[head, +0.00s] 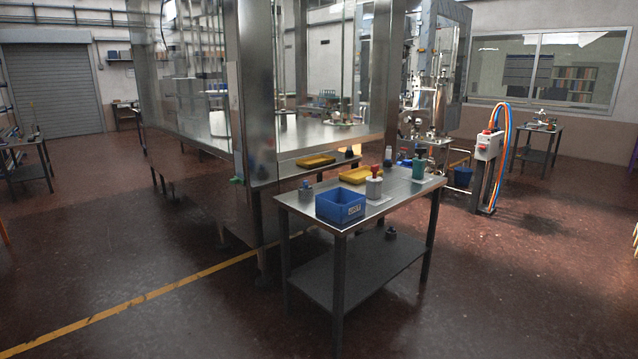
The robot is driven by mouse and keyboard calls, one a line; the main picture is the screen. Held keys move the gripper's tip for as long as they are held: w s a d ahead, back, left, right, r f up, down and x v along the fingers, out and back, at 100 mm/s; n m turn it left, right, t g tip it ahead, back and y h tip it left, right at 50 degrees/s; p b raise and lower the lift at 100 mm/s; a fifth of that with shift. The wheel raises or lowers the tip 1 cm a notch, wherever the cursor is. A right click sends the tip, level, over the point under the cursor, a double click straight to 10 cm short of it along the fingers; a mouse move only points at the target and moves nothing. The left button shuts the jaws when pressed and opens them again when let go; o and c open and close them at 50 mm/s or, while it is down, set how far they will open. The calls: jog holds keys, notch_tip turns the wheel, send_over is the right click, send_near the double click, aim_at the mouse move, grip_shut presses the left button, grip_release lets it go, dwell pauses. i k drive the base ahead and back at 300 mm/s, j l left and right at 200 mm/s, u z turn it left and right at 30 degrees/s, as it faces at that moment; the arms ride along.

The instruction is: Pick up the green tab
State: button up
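A small dark-green object (419,168) stands near the right end of the steel table (395,205), on or next to a pale sheet. A tiny green piece (237,180) also shows low on the corner of the large glass-walled machine. Both are far off and small, and I cannot tell which one is the green tab. My gripper is not in view.
A hose post (488,165) stands to the right. The floor in front is clear.

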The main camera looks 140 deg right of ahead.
aim_at(237, 179)
jog(key=z, duration=4.2)
jog(key=i+u, duration=0.1)
jog(key=i, duration=0.55)
jog(key=i+u, duration=0.15)
jog(key=i, duration=0.45)
jog(key=i+l+u, duration=0.1)
jog(key=i, duration=0.55)
jog(key=i+l+u, duration=0.1)
jog(key=i, duration=0.5)
